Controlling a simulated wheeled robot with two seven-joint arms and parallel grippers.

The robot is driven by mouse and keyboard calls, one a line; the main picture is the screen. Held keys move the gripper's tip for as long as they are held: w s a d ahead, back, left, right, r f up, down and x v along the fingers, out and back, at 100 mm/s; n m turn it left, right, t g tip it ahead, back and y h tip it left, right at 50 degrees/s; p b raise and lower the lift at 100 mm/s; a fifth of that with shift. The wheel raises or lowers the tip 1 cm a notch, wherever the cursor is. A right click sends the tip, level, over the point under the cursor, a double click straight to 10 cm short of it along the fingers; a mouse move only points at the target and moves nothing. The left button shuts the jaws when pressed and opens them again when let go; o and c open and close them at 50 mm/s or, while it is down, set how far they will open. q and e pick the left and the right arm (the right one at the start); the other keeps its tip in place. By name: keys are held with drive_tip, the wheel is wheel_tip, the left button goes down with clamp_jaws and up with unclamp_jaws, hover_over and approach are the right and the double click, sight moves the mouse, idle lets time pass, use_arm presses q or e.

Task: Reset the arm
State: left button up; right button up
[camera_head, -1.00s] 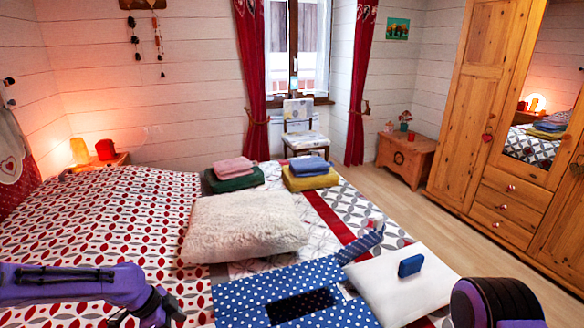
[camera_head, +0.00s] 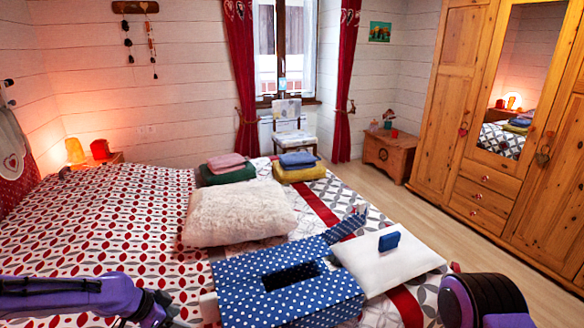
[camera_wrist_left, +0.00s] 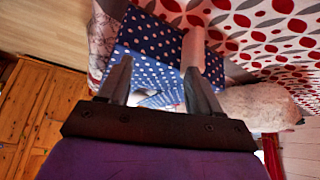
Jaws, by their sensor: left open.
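My left arm comes in low at the left of the head view, over the bed (camera_head: 95,235). Its gripper (camera_head: 160,312) is near the bottom edge, left of a blue polka-dot box (camera_head: 335,300) with a dark opening in its top. In the left wrist view the gripper (camera_wrist_left: 160,88) is open, with two spread fingers and nothing seen between them but the dotted blue surface (camera_wrist_left: 150,40) beyond. A purple and black part of my right arm shows at the lower right; its gripper is out of view.
A fluffy cushion (camera_head: 238,213) lies behind the box. A white pillow (camera_head: 365,268) with a small blue object (camera_head: 389,241) is to its right. Folded towels (camera_head: 228,175) lie at the bed's far end. Free floor (camera_head: 400,205) runs between bed and wardrobe (camera_head: 500,120).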

use_arm(q)
drive_tip(key=s+d+f+n+t+y, duration=0.1)
drive_tip(key=s+f+n, duration=0.2)
drive_tip(key=n, duration=0.2)
drive_tip(key=s+f+n+y, duration=0.2)
drive_tip(key=s+f+n, duration=0.2)
drive_tip(key=n, duration=0.1)
drive_tip(key=s+d+f+n+t+y, duration=0.1)
drive_tip(key=s+f+n, duration=0.2)
drive_tip(key=n, duration=0.3)
drive_tip(key=shift+s+d+f+t+y, duration=0.3)
drive_tip(key=shift+s+y, duration=0.1)
drive_tip(key=shift+s, duration=0.25)
drive_tip(key=s+a+f+g+y, duration=0.1)
drive_tip(key=s+a+f, duration=0.1)
drive_tip(key=s, duration=0.8)
drive_tip(key=s+a+f+g+y, duration=0.1)
drive_tip(key=s+f+g+y, duration=0.1)
drive_tip(key=s, duration=0.9)
drive_tip(key=shift+a+f, duration=0.35)
drive_tip(key=shift+f, duration=0.4)
